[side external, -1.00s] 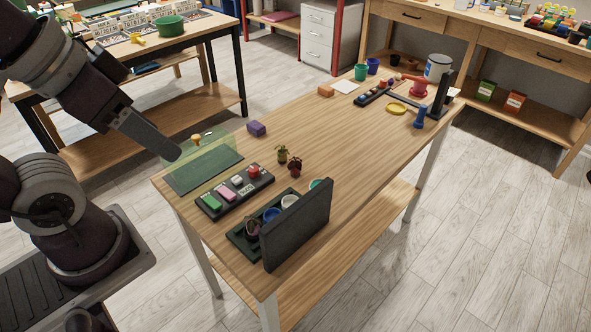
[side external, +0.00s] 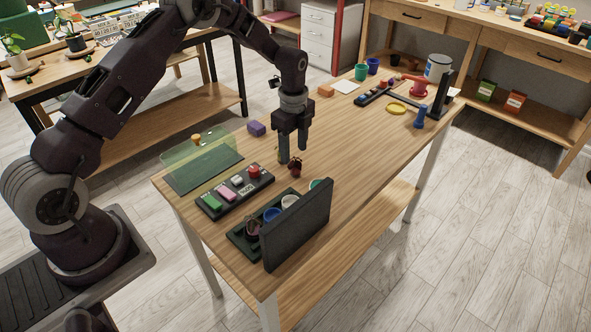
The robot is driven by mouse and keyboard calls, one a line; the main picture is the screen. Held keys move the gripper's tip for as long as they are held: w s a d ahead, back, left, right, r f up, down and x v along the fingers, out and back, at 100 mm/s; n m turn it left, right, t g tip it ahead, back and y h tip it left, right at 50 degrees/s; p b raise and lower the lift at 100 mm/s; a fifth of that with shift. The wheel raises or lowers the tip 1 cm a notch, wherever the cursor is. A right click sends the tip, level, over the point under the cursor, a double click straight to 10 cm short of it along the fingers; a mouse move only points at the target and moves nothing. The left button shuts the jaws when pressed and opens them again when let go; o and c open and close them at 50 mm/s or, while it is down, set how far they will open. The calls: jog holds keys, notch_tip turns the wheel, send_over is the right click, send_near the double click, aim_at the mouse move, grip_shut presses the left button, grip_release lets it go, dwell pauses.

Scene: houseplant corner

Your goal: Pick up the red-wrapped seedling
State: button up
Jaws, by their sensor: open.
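The red-wrapped seedling (side external: 295,171) is a small dark plant in a red wrap, upright on the wooden table in the side view. My gripper (side external: 293,155) points down, its fingers apart, just above and behind the red-wrapped seedling in the picture. The second small seedling, in an olive wrap, is almost wholly hidden behind my left finger. I cannot tell whether a finger touches either plant.
A black tray with coloured blocks (side external: 211,211) lies left of the seedling. A dark upright panel (side external: 297,226) stands at the front beside a tray of pots.

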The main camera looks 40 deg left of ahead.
aim_at(295, 165)
jog(key=f, duration=0.7)
jog(key=shift+w+a+f, duration=0.1)
jog(key=shift+w+f, duration=0.1)
jog(key=shift+w, duration=0.15)
grip_shut()
